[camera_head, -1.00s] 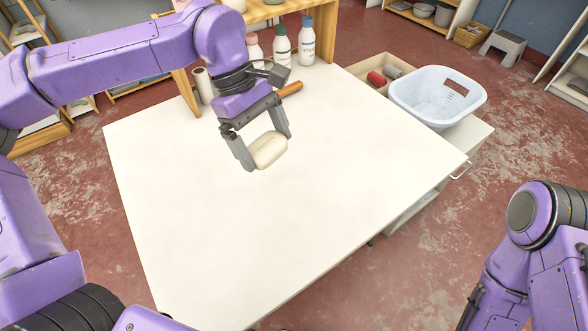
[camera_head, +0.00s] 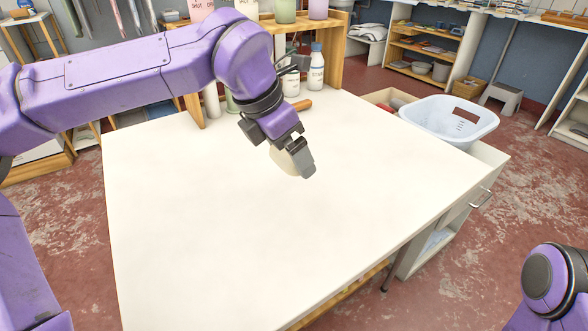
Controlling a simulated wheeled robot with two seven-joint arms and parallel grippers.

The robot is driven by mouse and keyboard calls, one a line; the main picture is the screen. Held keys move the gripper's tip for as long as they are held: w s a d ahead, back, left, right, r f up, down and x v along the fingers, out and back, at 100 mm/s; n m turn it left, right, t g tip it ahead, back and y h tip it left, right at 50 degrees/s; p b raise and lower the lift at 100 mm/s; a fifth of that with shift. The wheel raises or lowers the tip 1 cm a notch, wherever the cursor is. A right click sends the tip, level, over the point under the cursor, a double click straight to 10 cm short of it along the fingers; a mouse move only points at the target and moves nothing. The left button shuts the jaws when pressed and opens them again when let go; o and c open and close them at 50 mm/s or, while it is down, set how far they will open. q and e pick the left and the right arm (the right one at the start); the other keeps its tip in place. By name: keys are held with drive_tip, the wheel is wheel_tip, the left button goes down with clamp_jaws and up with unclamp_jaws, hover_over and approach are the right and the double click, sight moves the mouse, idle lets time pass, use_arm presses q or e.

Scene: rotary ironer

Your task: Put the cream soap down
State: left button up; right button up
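The cream soap (camera_head: 284,163) is at my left gripper (camera_head: 294,166), over the middle-back of the white table (camera_head: 230,220). The gripper points down and its near finger covers much of the soap. The fingers appear shut on the soap, with the far finger hidden. I cannot tell whether the soap touches the table top. Of my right arm only a purple link shows at the lower right edge; its gripper is out of view.
A wooden shelf (camera_head: 334,60) with several bottles stands along the table's back edge. A brown-handled item (camera_head: 302,105) lies before it. A pale blue basket (camera_head: 450,122) sits at the right on a lower cabinet. The table's front and middle are clear.

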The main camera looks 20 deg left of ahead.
use_arm(q)
drive_tip(key=w, duration=0.1)
drive_tip(key=w+f, duration=0.1)
drive_tip(key=w+a, duration=0.1)
drive_tip(key=shift+w+f, duration=0.3)
drive_tip(key=shift+f, duration=0.1)
drive_tip(key=b, duration=0.1)
hover_over(291, 179)
drive_tip(key=f, duration=0.5)
drive_tip(key=shift+s+d, duration=0.15)
drive_tip(key=shift+s, duration=0.1)
drive_tip(key=f, duration=0.2)
drive_tip(key=f+b, duration=0.1)
drive_tip(key=shift+w, duration=0.25)
drive_tip(key=shift+f, duration=0.4)
drive_tip(key=shift+f, duration=0.1)
drive_tip(key=o, duration=0.8)
